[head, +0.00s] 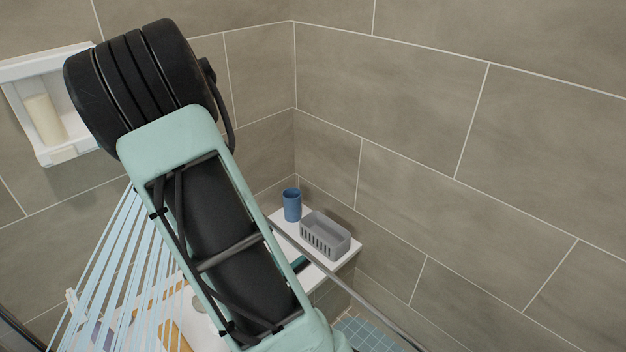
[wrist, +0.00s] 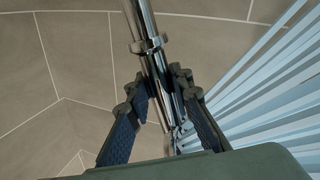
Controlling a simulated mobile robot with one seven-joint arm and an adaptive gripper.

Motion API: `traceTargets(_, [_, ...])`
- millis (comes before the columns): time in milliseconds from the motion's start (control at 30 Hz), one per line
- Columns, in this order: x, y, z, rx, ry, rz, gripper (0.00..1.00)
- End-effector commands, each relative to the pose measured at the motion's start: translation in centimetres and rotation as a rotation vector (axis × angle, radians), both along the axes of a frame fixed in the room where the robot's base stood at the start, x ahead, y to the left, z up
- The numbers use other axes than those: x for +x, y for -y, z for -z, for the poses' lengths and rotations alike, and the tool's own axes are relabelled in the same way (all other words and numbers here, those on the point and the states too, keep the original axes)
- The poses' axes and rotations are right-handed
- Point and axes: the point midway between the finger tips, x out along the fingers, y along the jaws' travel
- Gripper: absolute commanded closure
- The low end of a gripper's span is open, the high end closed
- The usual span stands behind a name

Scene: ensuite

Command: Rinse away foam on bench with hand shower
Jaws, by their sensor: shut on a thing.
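My gripper (wrist: 156,84) is shut on the chrome handle of the hand shower (wrist: 150,38) in the wrist view. Pale blue water streaks fan out to the right of the handle there. In the head view the gripper and shower are hidden behind my arm, and the water (head: 112,262) runs down at the lower left. The white bench (head: 338,260) shows in the corner, partly covered by my arm and the water. I cannot make out foam on it for certain.
A blue cup (head: 292,205) and a grey slotted basket (head: 325,236) stand on the bench by the wall. A wall niche (head: 75,152) at the left holds a cream bottle (head: 45,120). A grey bar or hose (head: 360,299) crosses in front. Tiled walls close the corner.

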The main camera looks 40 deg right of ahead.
Motion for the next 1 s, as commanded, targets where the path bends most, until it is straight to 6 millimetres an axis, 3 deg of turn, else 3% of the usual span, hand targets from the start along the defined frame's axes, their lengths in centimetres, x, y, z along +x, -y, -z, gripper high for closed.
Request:
traceTargets(33, [-0.4, 3.2, 2.1, -0.045, -0.005, 0.053, 1.0])
traceTargets(300, [-4.5, 17.1, 7.5, -0.283, -0.099, 0.294, 1.0])
traceTargets(500, [-8.0, 24.2, 10.0, -0.405, -0.171, 0.42, 1.0])
traceTargets(700, [-9.7, 27.0, 10.9, -0.456, -0.21, 0.471, 1.0])
traceTargets(1000, [-9.9, 27.2, 12.6, -0.461, -0.215, 0.475, 1.0])
